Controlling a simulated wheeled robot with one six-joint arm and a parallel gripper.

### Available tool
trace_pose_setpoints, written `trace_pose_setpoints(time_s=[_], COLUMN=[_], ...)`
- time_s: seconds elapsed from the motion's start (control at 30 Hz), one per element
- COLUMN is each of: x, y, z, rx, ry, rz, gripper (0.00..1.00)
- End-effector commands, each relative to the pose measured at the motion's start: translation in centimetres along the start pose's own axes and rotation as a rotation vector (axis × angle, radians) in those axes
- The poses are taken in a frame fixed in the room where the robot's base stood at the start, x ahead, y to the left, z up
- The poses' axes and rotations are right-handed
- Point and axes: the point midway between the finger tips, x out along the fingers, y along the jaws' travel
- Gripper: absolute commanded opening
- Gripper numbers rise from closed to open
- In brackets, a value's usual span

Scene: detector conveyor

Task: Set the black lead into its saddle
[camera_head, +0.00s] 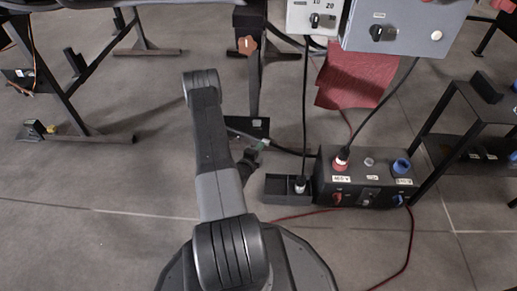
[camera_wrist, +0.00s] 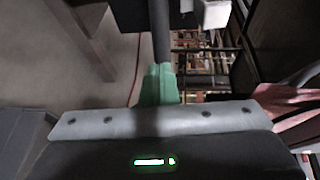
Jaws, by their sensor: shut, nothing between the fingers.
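A thin black lead (camera_head: 305,110) hangs from the upper light-grey control box (camera_head: 314,16). Its plug (camera_head: 300,185) stands upright in a small black open tray (camera_head: 283,199) on the floor. A second black lead (camera_head: 388,98) runs from the larger grey box to the red socket. I cannot tell which part is the saddle. My gripper (camera_head: 262,144) is behind my arm, above and left of the tray, apart from the plug. In the wrist view its green fingers (camera_wrist: 158,85) are together and hold nothing. A dark upright bar shows beyond them; I cannot tell what it is.
A black socket box (camera_head: 375,165) with red and blue sockets stands right of the tray. A red cable (camera_head: 411,240) loops on the floor. A black rack (camera_head: 455,140) stands at right, and a dark post (camera_head: 254,80) behind my gripper. Floor at left is mostly clear.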

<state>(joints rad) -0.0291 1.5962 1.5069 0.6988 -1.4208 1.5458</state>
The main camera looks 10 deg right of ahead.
Motion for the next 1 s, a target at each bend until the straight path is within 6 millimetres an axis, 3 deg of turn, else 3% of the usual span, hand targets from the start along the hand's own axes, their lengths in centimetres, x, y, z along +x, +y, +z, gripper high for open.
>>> trace_pose_setpoints(time_s=[0.37, 0.5, 0.6, 1.0], x=[4.2, 7.3, 8.4, 9.1], y=[-0.5, -1.0, -1.1, -1.3], z=[-0.8, -0.4, -0.2, 0.0], rx=[-0.022, -0.022, -0.024, -0.022], ry=[-0.184, -0.201, -0.201, -0.201], rz=[0.000, -0.004, -0.002, -0.005], gripper=[0.00, 0.00, 0.00, 0.00])
